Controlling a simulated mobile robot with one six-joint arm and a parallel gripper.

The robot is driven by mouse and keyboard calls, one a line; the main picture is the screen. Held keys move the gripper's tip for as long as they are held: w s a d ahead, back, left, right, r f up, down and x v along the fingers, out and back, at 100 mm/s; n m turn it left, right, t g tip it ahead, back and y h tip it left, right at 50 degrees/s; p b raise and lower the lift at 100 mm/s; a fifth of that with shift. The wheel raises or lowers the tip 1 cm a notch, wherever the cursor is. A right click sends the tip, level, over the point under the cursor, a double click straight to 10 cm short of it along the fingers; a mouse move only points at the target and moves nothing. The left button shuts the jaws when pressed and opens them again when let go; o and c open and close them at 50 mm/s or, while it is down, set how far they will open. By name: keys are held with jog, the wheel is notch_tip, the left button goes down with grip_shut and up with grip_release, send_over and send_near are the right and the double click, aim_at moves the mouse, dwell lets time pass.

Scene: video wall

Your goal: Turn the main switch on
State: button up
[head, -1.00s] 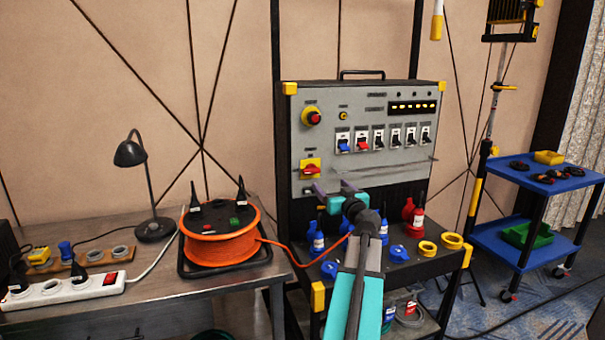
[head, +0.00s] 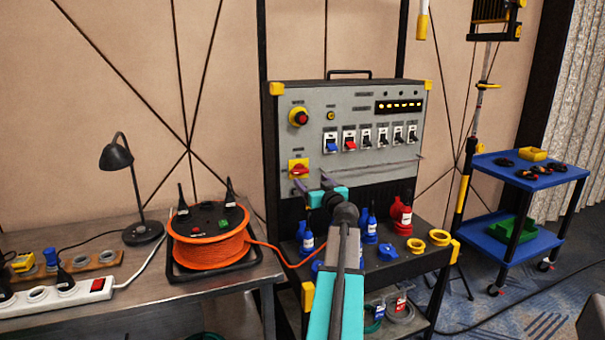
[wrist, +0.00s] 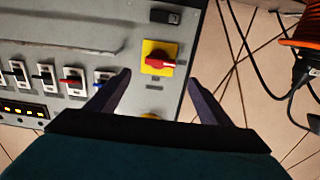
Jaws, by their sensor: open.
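The main switch (head: 299,170) is a red rotary handle on a yellow square plate, low on the left of the grey panel (head: 385,165). In the wrist view the main switch (wrist: 160,62) shows between the fingers, its red handle lying roughly crosswise. My gripper (head: 312,184) is open and empty, just below and to the right of the switch in the head view. In the wrist view my gripper (wrist: 158,80) has one finger on each side of the plate. I see no contact with the handle.
An orange cable reel (head: 210,250) is on the left table.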

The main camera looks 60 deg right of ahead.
aim_at(302, 171)
jog(key=shift+p+x, duration=0.75)
jog(key=shift+x, duration=3.85)
jog(key=c, duration=1)
jog(key=shift+s+d+r, duration=0.1)
jog(key=shift+d, duration=0.15)
jog(key=shift+c, duration=0.2)
jog(key=shift+a, duration=0.1)
